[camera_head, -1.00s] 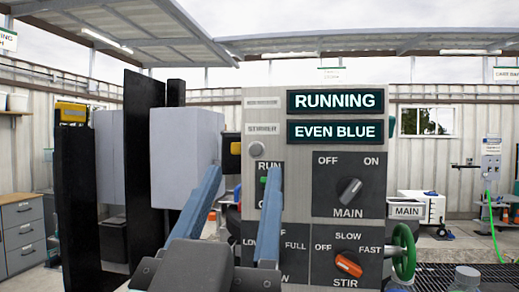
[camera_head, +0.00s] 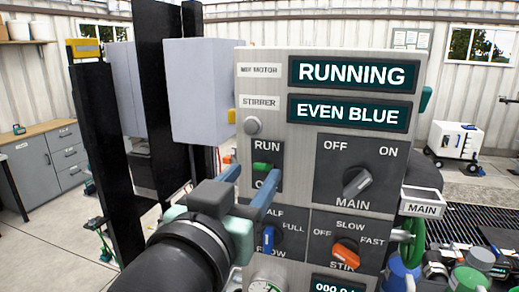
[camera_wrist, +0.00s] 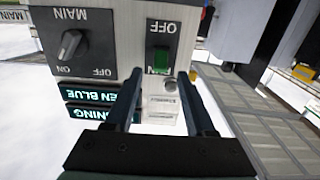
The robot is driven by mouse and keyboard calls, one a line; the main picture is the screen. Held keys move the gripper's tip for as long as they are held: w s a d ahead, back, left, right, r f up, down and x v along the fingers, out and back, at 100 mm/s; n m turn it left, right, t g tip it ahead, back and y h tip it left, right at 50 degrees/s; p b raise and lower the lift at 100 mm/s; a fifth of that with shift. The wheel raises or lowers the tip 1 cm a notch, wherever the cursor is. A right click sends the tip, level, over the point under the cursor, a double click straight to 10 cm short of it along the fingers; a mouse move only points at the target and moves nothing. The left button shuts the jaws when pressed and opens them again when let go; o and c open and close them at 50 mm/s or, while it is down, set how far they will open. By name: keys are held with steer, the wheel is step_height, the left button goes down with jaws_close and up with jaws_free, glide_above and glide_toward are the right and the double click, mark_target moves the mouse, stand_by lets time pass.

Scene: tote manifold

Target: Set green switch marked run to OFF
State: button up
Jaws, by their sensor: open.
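The green run switch (camera_head: 261,167) sits on a dark plate on the grey panel, just below the word RUN; the OFF label under it is mostly hidden by a finger. My gripper (camera_head: 253,170) is open in front of this plate, its two blue fingers pointing at the panel on either side of the switch. In the wrist view, upside down, the green switch (camera_wrist: 160,60) shows between the fingertips, towards the RUN end, with OFF clear. My gripper (camera_wrist: 160,74) holds nothing; whether a finger touches the panel cannot be told.
Displays read RUNNING (camera_head: 352,74) and EVEN BLUE (camera_head: 347,111). The MAIN knob (camera_head: 357,182) is to the right. The blue FLOW knob (camera_head: 267,238) and orange STIR knob (camera_head: 346,252) are below. A grey box (camera_head: 200,92) and black posts stand left of the panel.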

mark_target(259, 167)
steer(key=shift+p+x, duration=0.75)
steer(key=shift+x, duration=1.55)
steer(key=shift+c, duration=0.2)
jaws_close()
